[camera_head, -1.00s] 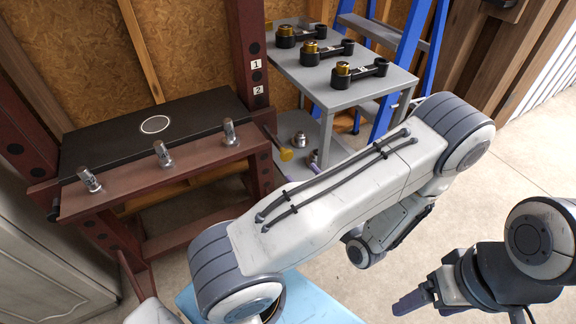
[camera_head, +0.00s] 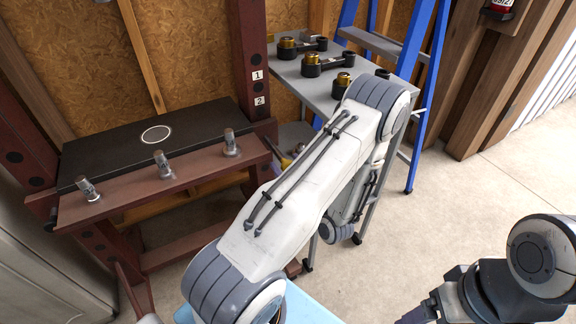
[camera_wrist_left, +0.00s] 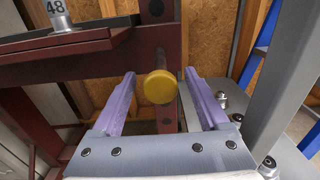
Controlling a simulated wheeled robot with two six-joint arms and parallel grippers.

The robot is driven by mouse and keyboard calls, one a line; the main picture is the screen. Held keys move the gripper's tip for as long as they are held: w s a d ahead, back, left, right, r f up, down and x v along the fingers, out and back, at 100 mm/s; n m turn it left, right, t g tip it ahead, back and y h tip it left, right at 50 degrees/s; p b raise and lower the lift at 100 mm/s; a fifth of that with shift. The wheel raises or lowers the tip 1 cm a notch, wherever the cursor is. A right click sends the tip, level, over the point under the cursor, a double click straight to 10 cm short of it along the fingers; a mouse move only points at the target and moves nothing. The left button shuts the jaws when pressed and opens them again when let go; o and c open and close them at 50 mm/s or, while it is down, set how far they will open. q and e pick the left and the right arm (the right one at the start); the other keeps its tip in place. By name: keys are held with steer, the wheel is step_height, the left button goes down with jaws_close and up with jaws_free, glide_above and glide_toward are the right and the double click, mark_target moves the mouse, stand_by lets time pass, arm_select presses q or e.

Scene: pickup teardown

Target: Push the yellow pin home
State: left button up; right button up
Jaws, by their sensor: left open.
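The yellow pin (camera_wrist_left: 160,87) shows its round yellow head in the left wrist view. Its shaft runs back toward the dark red post (camera_wrist_left: 165,50) of the press frame. My left gripper (camera_wrist_left: 160,75) is open, its two purple fingers on either side of the pin head with gaps on both sides. In the head view the yellow pin (camera_head: 286,162) is small beside the frame's right post, and my left arm hides most of the gripper. How deep the pin sits cannot be told. My right gripper (camera_head: 422,313) is at the bottom edge, partly cut off.
The press frame carries a black plate (camera_head: 110,130) and a front beam with several metal pieces (camera_head: 163,165). A grey cart (camera_head: 325,88) holds black arms with brass bushings behind my left arm. A blue ladder (camera_head: 425,90) stands to its right. The floor at right is clear.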

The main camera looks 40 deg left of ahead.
arm_select(q)
jaws_close()
stand_by(1.4)
